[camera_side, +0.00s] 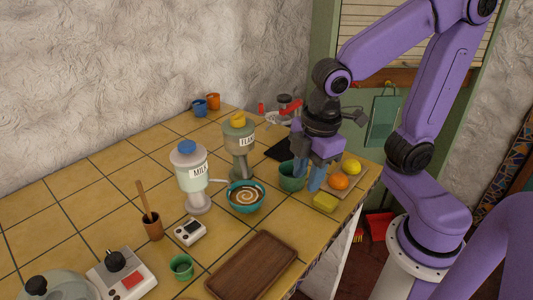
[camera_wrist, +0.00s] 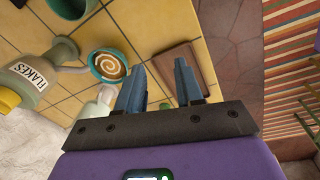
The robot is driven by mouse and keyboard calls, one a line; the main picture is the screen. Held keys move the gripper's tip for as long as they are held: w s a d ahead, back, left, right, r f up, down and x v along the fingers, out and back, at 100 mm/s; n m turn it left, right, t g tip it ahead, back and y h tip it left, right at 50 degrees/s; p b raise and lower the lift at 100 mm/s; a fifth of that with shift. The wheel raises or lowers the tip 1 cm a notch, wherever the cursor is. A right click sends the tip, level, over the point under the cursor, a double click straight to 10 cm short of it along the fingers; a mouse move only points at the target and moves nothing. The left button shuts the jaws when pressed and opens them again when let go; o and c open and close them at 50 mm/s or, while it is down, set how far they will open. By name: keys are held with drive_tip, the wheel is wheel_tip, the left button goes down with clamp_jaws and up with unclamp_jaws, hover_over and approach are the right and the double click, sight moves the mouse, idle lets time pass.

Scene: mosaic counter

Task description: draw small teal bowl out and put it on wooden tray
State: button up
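The small teal bowl (camera_side: 246,205) sits on the tiled counter in front of the flakes dispenser, with a brown and cream swirl inside. It also shows in the wrist view (camera_wrist: 94,70), left of my fingers. The wooden tray (camera_side: 252,266) lies bare at the counter's front edge; it also shows in the wrist view (camera_wrist: 178,58), beyond my fingertips. My gripper (camera_side: 309,178) is to the right of the bowl, above the counter beside a green cup (camera_side: 290,183). Its blue fingers stand apart with nothing between them in the wrist view (camera_wrist: 160,85).
The milk dispenser (camera_side: 191,174) and flakes dispenser (camera_side: 239,143) stand close to the bowl. An orange (camera_side: 339,181), a lemon (camera_side: 351,166) and a yellow sponge (camera_side: 326,202) are near my gripper.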

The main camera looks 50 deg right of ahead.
wheel_tip(320, 180, up, 2)
drive_tip(key=r+n+t, duration=0.1)
drive_tip(key=n, duration=0.1)
hover_over(257, 203)
drive_tip(key=s, duration=0.3)
drive_tip(key=shift+s+a+f+h, duration=0.2)
drive_tip(key=shift+a+f+h, duration=0.05)
drive_tip(key=shift+h, duration=0.05)
drive_tip(key=w+f, duration=0.1)
drive_tip(key=f, duration=0.4)
drive_tip(key=w+f, duration=0.1)
drive_tip(key=f, duration=0.5)
drive_tip(key=w+f, duration=0.1)
drive_tip(key=f, duration=0.5)
drive_tip(key=shift+w+d, duration=0.3)
clamp_jaws()
